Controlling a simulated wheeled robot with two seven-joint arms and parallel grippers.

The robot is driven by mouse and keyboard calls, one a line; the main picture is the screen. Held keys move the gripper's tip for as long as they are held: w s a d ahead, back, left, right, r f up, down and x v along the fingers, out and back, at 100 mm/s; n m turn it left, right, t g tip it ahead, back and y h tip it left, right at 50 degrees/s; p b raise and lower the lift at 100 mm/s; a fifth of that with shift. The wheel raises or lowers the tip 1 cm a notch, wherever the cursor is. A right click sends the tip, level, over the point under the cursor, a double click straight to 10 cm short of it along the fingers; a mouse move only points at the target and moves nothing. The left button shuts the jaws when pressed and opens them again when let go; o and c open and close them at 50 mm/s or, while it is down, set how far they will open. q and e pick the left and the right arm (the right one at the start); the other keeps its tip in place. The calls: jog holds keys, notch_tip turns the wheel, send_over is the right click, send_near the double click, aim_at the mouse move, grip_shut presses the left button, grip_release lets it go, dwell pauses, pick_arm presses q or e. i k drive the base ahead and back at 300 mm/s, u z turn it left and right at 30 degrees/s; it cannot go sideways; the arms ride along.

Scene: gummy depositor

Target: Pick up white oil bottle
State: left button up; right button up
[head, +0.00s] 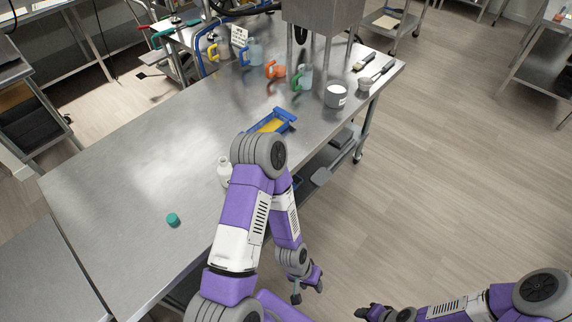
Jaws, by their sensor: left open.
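A white bottle (223,171) stands on the steel table (130,190), just left of my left arm, which hides part of it. I take it to be the white oil bottle. My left gripper (308,290) hangs off the table's near right side, well below and to the right of the bottle. It is open and empty. My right gripper (368,312) is at the bottom edge of the view, over the floor and far from the bottle. It is small and partly cut off, so its jaw state is unclear.
A teal cap (173,219) lies on the table's left part. A blue tray (285,117) with yellow contents is behind my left arm. The table's left middle is clear.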

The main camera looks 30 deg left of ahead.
aim_at(224, 169)
jog(key=z, duration=0.55)
jog(key=i, duration=1.4)
jog(key=u, duration=2.5)
